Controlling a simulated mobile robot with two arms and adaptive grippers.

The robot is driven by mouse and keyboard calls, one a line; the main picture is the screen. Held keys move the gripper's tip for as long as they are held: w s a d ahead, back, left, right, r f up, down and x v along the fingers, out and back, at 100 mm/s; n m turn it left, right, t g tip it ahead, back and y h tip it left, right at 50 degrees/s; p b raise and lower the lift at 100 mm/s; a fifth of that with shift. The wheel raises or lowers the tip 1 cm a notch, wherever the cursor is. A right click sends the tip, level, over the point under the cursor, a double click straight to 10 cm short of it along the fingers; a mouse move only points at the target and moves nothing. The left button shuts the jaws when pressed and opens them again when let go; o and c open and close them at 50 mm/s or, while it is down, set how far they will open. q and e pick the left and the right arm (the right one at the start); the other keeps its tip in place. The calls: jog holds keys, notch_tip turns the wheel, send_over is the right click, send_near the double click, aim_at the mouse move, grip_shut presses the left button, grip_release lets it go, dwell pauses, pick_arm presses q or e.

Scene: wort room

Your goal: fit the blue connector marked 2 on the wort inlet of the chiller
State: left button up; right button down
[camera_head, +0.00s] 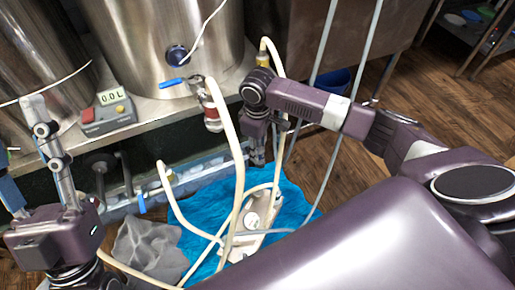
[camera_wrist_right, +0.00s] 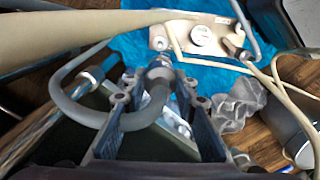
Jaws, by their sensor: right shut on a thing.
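The chiller (camera_head: 252,222) is a pale plate-like unit with a round white cap, lying on the blue cloth; it also shows at the top of the right wrist view (camera_wrist_right: 202,36). My right gripper (camera_head: 263,156) points down above and behind it, apart from it. In the right wrist view its fingers are closed around a grey hose end with a metal fitting (camera_wrist_right: 158,70). I cannot read a 2 or make out a clearly blue connector on it. The wort inlet cannot be told from the other ports. My left gripper (camera_head: 24,140) is at the left with fingers spread, empty.
Steel kettles stand on the bench behind; one has a valve with a blue handle (camera_head: 172,83). Cream hoses (camera_head: 237,150) loop around the chiller. Crumpled grey cloth (camera_head: 150,250) lies left of the blue cloth (camera_head: 298,195).

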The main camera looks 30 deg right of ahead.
pick_arm(q)
jog(key=w+f+g+y+p, duration=0.1)
jog(key=w+f+g, duration=0.3)
jog(key=w+f, duration=0.2)
jog(key=shift+w+d+f+y+p, duration=0.2)
jog(key=shift+d+y+p, duration=0.1)
jog(key=shift+d+y, duration=0.15)
dwell(0.6)
